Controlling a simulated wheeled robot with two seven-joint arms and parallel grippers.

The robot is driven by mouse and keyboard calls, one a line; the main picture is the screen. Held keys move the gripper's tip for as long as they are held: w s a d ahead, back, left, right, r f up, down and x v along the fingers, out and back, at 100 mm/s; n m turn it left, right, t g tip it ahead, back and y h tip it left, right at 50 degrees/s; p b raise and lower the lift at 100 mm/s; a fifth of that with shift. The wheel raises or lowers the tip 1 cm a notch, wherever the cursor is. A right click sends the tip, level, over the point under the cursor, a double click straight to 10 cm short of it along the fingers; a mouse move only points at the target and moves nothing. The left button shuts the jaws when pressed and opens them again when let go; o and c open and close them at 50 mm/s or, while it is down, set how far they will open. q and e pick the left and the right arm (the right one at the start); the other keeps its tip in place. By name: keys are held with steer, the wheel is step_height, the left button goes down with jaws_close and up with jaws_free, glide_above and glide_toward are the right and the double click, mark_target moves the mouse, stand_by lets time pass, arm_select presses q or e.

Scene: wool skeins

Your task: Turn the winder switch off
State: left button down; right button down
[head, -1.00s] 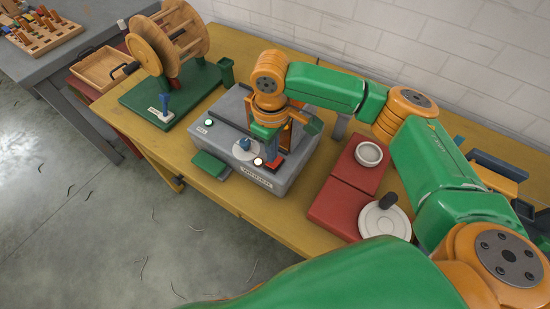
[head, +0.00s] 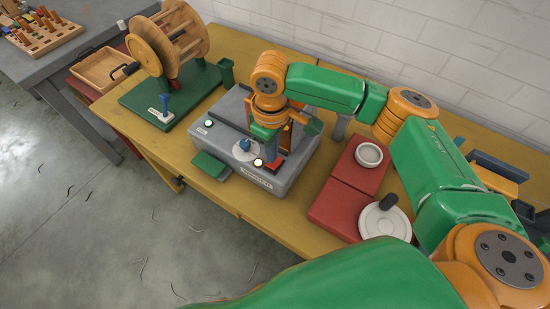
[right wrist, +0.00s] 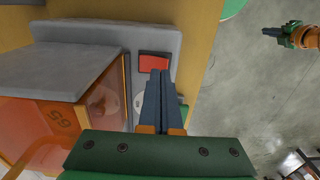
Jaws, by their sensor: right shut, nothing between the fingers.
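The winder is a grey box (head: 291,176) with a sloped front panel on the yellow bench. Its red rocker switch (head: 274,165) is at the panel's right end, beside a pale lit lamp (head: 258,162). My right gripper (right wrist: 157,73) is shut and empty, pointing down at the panel. In the right wrist view its dark fingertips are just beside the red switch (right wrist: 152,63); I cannot tell whether they touch it. In the head view the switch is partly covered by my right gripper (head: 270,153). My left gripper (right wrist: 271,32) shows small and far off in the right wrist view.
A blue-topped dial (head: 244,145) and another pale lamp (head: 208,123) are on the panel. A green pad (head: 210,165) juts from the front. A wooden drum (head: 160,45) on a green base stands left; a red block with a white dish (head: 384,222) stands right.

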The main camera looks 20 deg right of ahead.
steer(key=shift+s+f+b, duration=0.1)
steer(key=shift+f+b, duration=0.25)
steer(key=shift+f, duration=0.9)
stand_by(1.0)
step_height(320, 180, up, 7)
steer(key=p, duration=0.9)
steer(key=shift+r+p, duration=0.15)
steer(key=shift+p, duration=0.25)
steer(key=shift+f, duration=0.2)
